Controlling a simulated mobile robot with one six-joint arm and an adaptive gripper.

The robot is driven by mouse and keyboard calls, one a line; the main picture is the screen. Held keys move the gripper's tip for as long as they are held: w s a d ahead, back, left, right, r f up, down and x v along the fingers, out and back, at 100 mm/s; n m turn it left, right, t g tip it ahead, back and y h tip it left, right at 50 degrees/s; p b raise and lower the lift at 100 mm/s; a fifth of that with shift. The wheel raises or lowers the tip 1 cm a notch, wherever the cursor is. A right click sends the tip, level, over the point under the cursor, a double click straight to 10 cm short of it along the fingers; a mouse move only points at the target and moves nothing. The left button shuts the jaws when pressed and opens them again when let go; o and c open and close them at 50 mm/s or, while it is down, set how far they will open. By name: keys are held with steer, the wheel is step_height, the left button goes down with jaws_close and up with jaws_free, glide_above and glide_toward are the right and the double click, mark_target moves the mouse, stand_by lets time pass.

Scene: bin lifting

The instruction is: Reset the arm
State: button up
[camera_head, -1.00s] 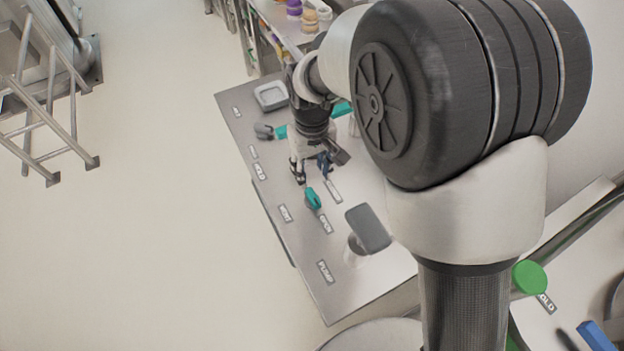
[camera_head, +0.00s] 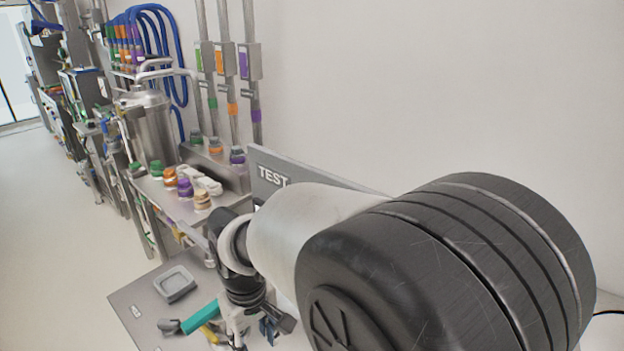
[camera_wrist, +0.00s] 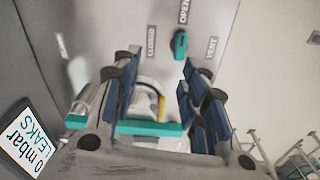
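My gripper (camera_wrist: 157,80) has its blue-padded fingers spread apart in the wrist view, with a clear gap between them. I see nothing held. Past the fingers lies a steel panel (camera_wrist: 215,25). A teal bar handle (camera_wrist: 150,128) shows in the gap; I cannot tell whether the fingers touch it. In the head view, my arm's large dark joint fills the lower right. The wrist hangs over the panel (camera_head: 130,295), and the fingertips are cut off or hard to make out.
A small display (camera_wrist: 27,137) reading "0 mbar LEAKS" stands at the wrist view's left. A TEST sign (camera_head: 275,177) is behind my arm. Floor at left is open.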

steer(key=s+d+r+m+t, duration=0.1)
steer(key=d+r+m, duration=0.1)
steer(key=d+r, duration=0.6)
steer(key=s+d+r+m+t, duration=0.3)
steer(key=s+d+m, duration=0.3)
steer(key=s+d, duration=0.8)
steer(key=d+r, duration=0.1)
steer(key=d, duration=0.3)
steer(key=shift+s+d+m, duration=0.25)
steer(key=shift+s+m, duration=0.05)
steer(key=shift+s, duration=0.1)
steer(key=shift+o, duration=0.2)
steer(key=shift+r, duration=0.1)
stand_by(0.6)
